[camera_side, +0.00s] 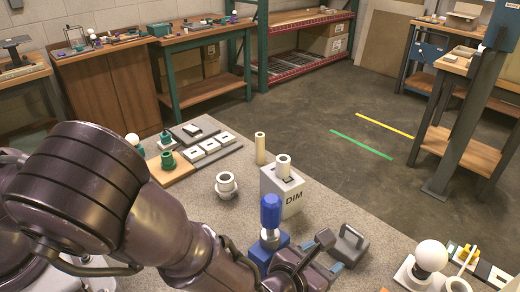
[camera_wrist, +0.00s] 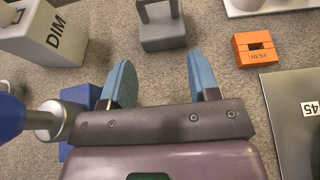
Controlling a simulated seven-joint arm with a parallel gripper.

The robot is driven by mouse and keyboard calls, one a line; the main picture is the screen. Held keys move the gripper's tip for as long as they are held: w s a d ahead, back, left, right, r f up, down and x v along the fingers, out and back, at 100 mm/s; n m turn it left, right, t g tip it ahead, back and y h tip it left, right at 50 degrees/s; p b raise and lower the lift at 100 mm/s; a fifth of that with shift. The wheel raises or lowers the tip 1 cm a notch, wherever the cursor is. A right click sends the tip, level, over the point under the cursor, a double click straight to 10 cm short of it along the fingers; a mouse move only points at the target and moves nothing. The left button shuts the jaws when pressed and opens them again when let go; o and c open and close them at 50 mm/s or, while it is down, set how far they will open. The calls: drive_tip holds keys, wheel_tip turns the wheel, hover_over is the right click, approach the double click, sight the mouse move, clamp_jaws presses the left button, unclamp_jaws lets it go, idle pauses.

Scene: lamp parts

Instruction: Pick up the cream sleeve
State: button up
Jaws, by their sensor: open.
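A tall cream cylinder (camera_side: 260,148), which looks like the cream sleeve, stands upright on the grey speckled table behind the DIM box. A second, paler hollow cylinder (camera_side: 284,166) stands on top of the grey-white DIM box (camera_side: 287,195). I cannot be sure which of the two is the sleeve. My gripper (camera_side: 322,257) is low over the table, right of and nearer than both. In the wrist view its two blue fingers (camera_wrist: 162,80) are spread wide with nothing between them. The DIM box is at the wrist view's upper left (camera_wrist: 45,35); no cream cylinder shows clearly there.
A grey block with a handle (camera_side: 350,245) stands just beyond my fingers. A blue-handled tool on a blue base (camera_side: 270,215) is close on the left. A flanged white cup (camera_side: 227,185) stands farther left. An orange block (camera_wrist: 257,50) and a 45-marked plate (camera_wrist: 295,120) lie right.

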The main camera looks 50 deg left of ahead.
wheel_tip(320, 180, up, 18)
drive_tip(key=r, duration=0.1)
drive_tip(key=n+t+y, duration=0.2)
drive_tip(key=n+y, duration=0.4)
drive_tip(key=y, duration=0.4)
hover_over(258, 142)
drive_tip(key=s, duration=0.1)
drive_tip(key=f, duration=1.3)
drive_tip(key=d+f, duration=0.1)
drive_tip(key=f, duration=0.4)
drive_tip(key=shift+s+f, duration=0.25)
drive_tip(key=shift+f, duration=0.15)
drive_tip(key=shift+x, duration=2.5)
drive_tip(key=shift+w+d+f+h, duration=0.1)
drive_tip(key=shift+f+h, duration=0.05)
drive_tip(key=shift+h, duration=0.25)
drive_tip(key=c, duration=1)
